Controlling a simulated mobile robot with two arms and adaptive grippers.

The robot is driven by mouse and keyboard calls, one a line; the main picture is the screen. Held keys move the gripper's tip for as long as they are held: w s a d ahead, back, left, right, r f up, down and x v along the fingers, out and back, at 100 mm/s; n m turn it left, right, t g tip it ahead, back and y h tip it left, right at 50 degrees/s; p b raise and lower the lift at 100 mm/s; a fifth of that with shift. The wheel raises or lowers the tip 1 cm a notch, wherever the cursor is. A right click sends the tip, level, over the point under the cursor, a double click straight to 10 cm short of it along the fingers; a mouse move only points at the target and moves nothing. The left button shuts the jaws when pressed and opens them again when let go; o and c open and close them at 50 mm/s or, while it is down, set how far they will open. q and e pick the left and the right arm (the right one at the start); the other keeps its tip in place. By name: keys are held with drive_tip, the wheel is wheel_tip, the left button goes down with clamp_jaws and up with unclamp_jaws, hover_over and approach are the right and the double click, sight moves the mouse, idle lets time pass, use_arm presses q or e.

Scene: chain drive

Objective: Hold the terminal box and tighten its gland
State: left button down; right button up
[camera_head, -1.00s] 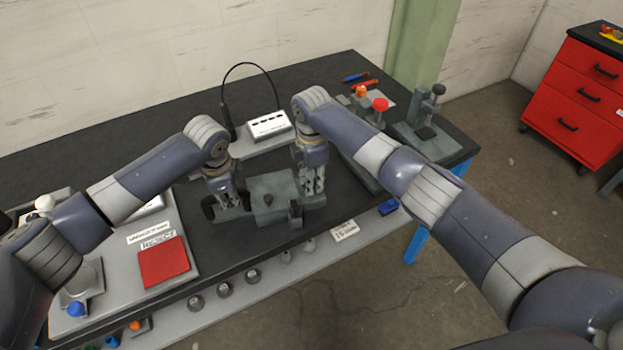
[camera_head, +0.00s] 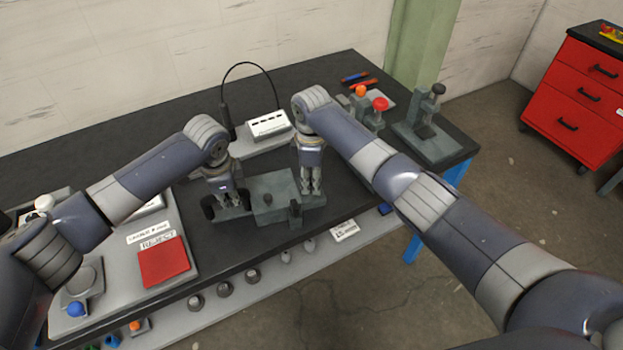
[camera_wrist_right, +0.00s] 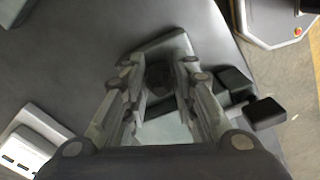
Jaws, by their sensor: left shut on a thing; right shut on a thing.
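The terminal box (camera_head: 284,184) is a grey-green block with a dark knob on top, on the bench between my two grippers. My left gripper (camera_head: 228,203) points down at its left end and is shut on a part there, seemingly the box's side; black pieces flank the fingers. My right gripper (camera_head: 311,194) points down at the right end. In the right wrist view, the right fingers (camera_wrist_right: 160,92) close around a small dark round part (camera_wrist_right: 159,76), seemingly the gland, above a grey plate. The fingers hide most of both contacts.
A white unit (camera_head: 268,124) with a black cable stands behind. Grey fixtures with an orange and a red knob (camera_head: 380,104) are at back right. A red pad (camera_head: 163,262) lies at left. The bench's front edge is close, with a lower shelf of round parts (camera_head: 224,290).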

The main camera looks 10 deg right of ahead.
sight(311, 179)
drive_tip(key=shift+m, duration=0.6)
drive_tip(key=o, duration=1.1)
drive_tip(key=shift+r, duration=0.15)
wheel_tip(311, 179, up, 12)
drive_tip(key=shift+w+f, duration=0.1)
